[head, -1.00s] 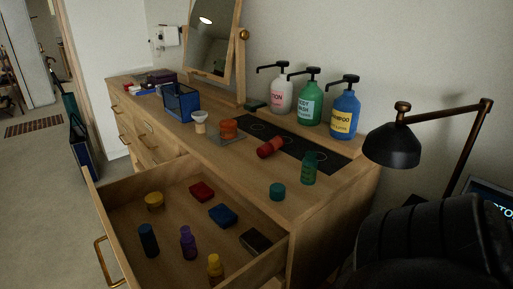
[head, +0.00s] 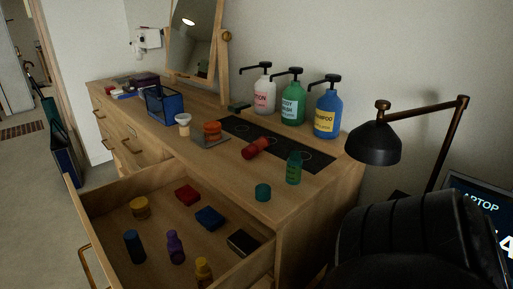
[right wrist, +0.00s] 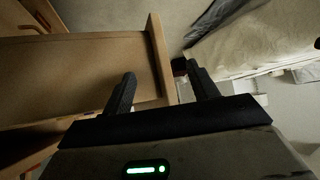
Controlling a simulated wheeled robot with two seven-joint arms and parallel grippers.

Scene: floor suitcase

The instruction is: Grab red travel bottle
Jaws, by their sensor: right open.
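The red travel bottle (head: 256,148) lies on its side on the dresser top (head: 225,172), partly over the dark inlaid mat (head: 235,128). A green bottle (head: 293,168) stands upright to its right. My right gripper (right wrist: 162,90) is open in the right wrist view, with nothing between its fingers. That view shows the edge of a wooden drawer or panel beneath the fingers, and no red bottle. In the head view my dark right arm fills the lower right, apart from the bottle, and its fingers cannot be made out. My left gripper is not in view.
The drawer (head: 105,185) stands open, holding several small bottles and boxes. Pump bottles (head: 325,110) line the back of the dresser. A mirror (head: 195,50), a blue mesh basket (head: 165,105) and an orange jar (head: 212,130) are further left. A black lamp (head: 374,142) stands at right.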

